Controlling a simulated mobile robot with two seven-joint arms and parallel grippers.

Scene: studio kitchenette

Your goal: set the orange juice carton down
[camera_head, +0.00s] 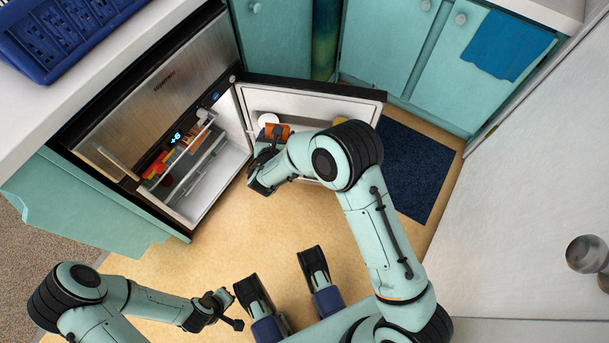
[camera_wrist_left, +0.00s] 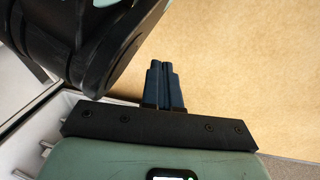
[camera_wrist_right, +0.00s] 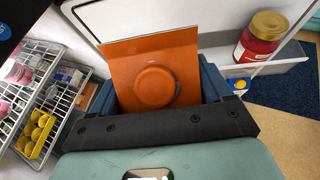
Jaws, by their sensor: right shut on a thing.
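The orange juice carton (camera_wrist_right: 185,55) is an orange box with a round orange cap, held between the blue fingers of my right gripper (camera_wrist_right: 158,85). In the head view the orange carton (camera_head: 283,130) shows partly behind my right gripper (camera_head: 272,140), at the inner side of the open fridge door (camera_head: 303,104). The carton's underside is hidden, so I cannot tell whether it touches the door shelf (camera_wrist_right: 285,62). My left gripper (camera_head: 222,299) is low at the left, far from the carton. Its fingers (camera_wrist_left: 163,85) are together and empty in the left wrist view.
A red jar with a tan lid (camera_wrist_right: 262,38) stands on the door shelf to the right of the carton. The open fridge (camera_head: 215,185) has wire racks (camera_wrist_right: 35,85) with food, including a yellow tray (camera_wrist_right: 40,135). The floor (camera_head: 225,235) before the fridge is clear.

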